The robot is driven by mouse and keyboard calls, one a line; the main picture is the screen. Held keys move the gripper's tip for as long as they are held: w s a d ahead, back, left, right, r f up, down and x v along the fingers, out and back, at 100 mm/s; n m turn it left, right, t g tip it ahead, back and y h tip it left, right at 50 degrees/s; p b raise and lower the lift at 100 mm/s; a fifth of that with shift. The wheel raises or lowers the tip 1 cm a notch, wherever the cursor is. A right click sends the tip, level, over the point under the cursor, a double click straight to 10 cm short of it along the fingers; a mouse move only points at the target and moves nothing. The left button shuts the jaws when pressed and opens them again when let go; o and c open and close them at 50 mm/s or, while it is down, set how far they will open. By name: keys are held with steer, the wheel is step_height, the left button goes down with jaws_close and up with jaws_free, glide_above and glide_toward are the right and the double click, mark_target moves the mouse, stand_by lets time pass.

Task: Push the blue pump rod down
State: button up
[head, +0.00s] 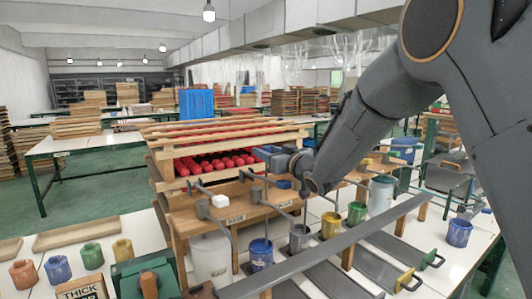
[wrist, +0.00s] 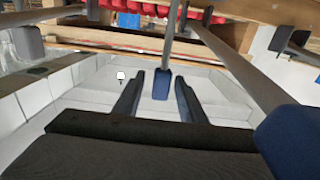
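A grey rod with a blue block (wrist: 162,84) at its end lies between the two dark fingers of my gripper (wrist: 159,76) in the wrist view. The fingers are apart, with a gap on each side of the block; I cannot tell how far away it is in depth. In the head view, a small blue block (head: 283,185) shows just below my gripper's end, over the wooden pump stand (head: 235,217). My gripper's fingers are hard to make out there. A larger dark blue rounded piece (wrist: 290,140) fills the right edge of the wrist view.
A pump with a white block (head: 201,195) stands to the left. Below the stand are a white can (head: 211,260), a blue pot (head: 260,254), a grey pot (head: 300,238) and a yellow pot (head: 356,213). A wooden rack (head: 170,185) with red items stands behind. A long grey rail crosses in front.

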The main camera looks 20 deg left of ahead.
steer(key=b+v, duration=0.2)
steer(key=v, duration=0.5)
steer(key=shift+s+d, duration=0.25)
steer(key=shift+d, duration=0.05)
steer(key=shift+c, duration=0.3)
